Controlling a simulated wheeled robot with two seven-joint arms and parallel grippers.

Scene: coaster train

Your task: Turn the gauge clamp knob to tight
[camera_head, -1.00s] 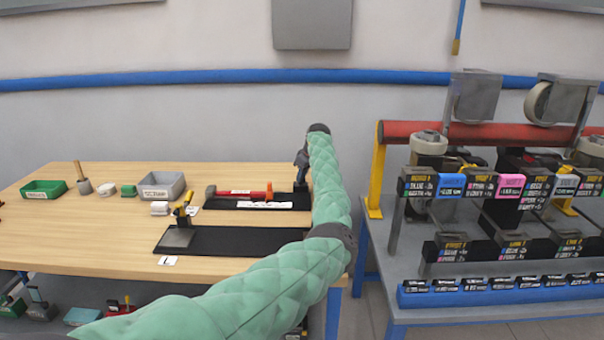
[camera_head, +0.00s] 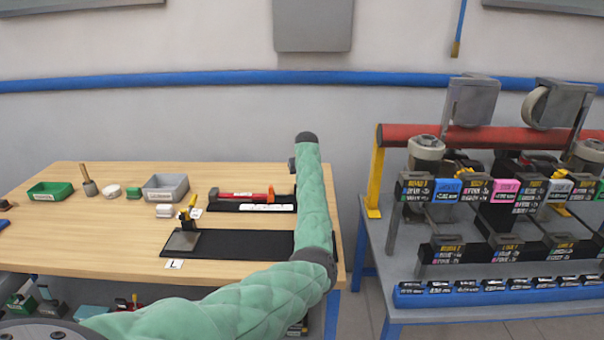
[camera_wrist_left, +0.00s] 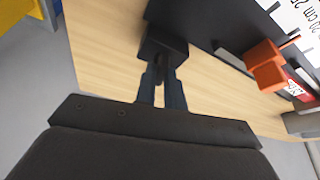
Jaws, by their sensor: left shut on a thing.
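The gauge is a black base (camera_head: 225,206) with a white scale, a red bar (camera_head: 236,195) and an orange block (camera_head: 270,194), near the back right of the wooden table. In the left wrist view, the orange block (camera_wrist_left: 264,66) and the black base (camera_wrist_left: 205,22) show at upper right. My left gripper (camera_wrist_left: 161,82) is shut on a dark block-like part, seemingly the clamp knob (camera_wrist_left: 163,42), at the base's end. The knob's markings and its turn position cannot be read. In the head view my green arm hides the gripper and knob. My right gripper is not in view.
A black mat (camera_head: 245,243) with a yellow-handled tool (camera_head: 188,210) lies in front of the gauge. A grey bin (camera_head: 166,187) and green bin (camera_head: 50,190) stand to the left. A rack of labelled boxes (camera_head: 446,190) stands on the right-hand bench.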

